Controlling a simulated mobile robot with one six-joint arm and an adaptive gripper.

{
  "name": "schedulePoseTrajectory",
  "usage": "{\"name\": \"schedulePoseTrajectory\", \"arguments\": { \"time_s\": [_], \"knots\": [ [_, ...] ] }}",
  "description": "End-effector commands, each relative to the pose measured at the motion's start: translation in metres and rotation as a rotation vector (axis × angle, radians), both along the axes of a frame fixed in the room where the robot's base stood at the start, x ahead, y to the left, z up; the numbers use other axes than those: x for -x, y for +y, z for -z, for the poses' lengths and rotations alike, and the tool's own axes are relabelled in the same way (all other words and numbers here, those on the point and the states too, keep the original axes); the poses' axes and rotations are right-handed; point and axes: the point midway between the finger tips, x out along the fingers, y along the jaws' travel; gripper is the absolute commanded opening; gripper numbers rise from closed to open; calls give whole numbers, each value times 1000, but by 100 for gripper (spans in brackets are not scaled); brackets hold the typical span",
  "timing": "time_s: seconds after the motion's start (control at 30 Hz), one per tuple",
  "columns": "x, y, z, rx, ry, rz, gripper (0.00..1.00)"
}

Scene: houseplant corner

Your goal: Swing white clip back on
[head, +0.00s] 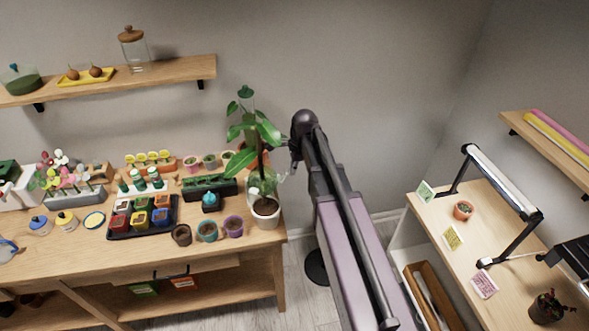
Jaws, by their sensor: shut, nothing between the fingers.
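A small pale piece (282,176), which may be the white clip, shows at the right side of the stem. It is too small to tell whether it is open or closed. My gripper (292,168) is at the end of my arm, just right of the plant and close to the pale piece. It is shut and empty. I cannot tell whether it touches the plant or the piece.
Small pots (208,231) stand left of the white pot, and a dark tray (118,233) of coloured pots lies farther left. A wall shelf (180,72) hangs above. Another table (480,215) with a lamp (500,180) stands at right.

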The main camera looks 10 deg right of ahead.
Motion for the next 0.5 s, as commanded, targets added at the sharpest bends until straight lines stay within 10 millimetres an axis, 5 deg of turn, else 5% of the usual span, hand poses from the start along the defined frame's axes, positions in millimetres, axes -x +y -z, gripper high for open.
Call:
{"name": "schedulePoseTrajectory", "arguments": {
  "time_s": [0.5],
  "knots": [
    [0, 0, -5, 0, 0, 0, 0]
  ]
}}
